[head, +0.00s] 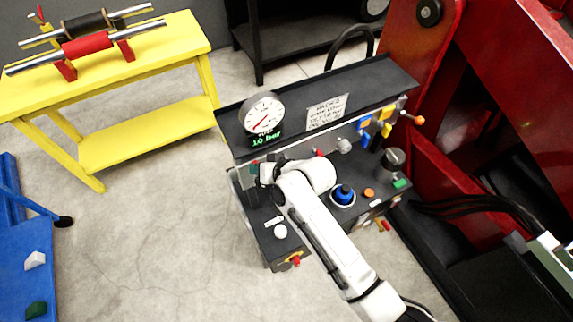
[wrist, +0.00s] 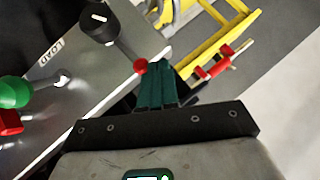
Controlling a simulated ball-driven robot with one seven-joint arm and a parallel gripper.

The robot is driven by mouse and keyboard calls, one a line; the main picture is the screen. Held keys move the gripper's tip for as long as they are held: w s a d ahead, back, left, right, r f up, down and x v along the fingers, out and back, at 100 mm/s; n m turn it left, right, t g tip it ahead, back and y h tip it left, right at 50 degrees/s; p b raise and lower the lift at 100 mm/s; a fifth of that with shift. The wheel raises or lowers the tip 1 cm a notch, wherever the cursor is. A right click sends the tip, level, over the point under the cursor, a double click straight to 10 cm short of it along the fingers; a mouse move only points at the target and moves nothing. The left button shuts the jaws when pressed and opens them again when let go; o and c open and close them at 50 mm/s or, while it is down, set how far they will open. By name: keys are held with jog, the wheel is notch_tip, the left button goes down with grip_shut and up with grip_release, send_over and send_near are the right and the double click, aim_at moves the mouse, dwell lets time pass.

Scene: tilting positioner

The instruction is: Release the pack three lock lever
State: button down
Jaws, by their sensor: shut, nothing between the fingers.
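The dark console carries several levers and knobs, and I cannot tell which one is the pack three lock lever. In the wrist view, my gripper (wrist: 157,85) is shut and empty, its dark green fingers side by side. A small red ball (wrist: 140,67) on a thin stem is at the left of the fingertips; I cannot tell whether they touch. A black knob (wrist: 98,24) with a white mark is beyond it. A green ball (wrist: 14,92) and a red piece (wrist: 9,122) are at the left edge. In the head view, my gripper (head: 260,172) is at the console's left front, partly hidden by my arm.
The console (head: 262,245) has a round gauge (head: 262,113) reading 10 bar, a small sign (head: 327,112), a blue knob (head: 343,194) and an orange-tipped lever (head: 418,120). A red machine (head: 415,45) stands to the right. A yellow bench (head: 150,140) is at the left.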

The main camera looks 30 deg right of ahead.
jog(key=shift+a+f, duration=0.1)
jog(key=shift+a, duration=0.5)
dwell(1.1)
jog(key=shift+r+p, duration=0.8)
jog(key=shift+p, duration=0.05)
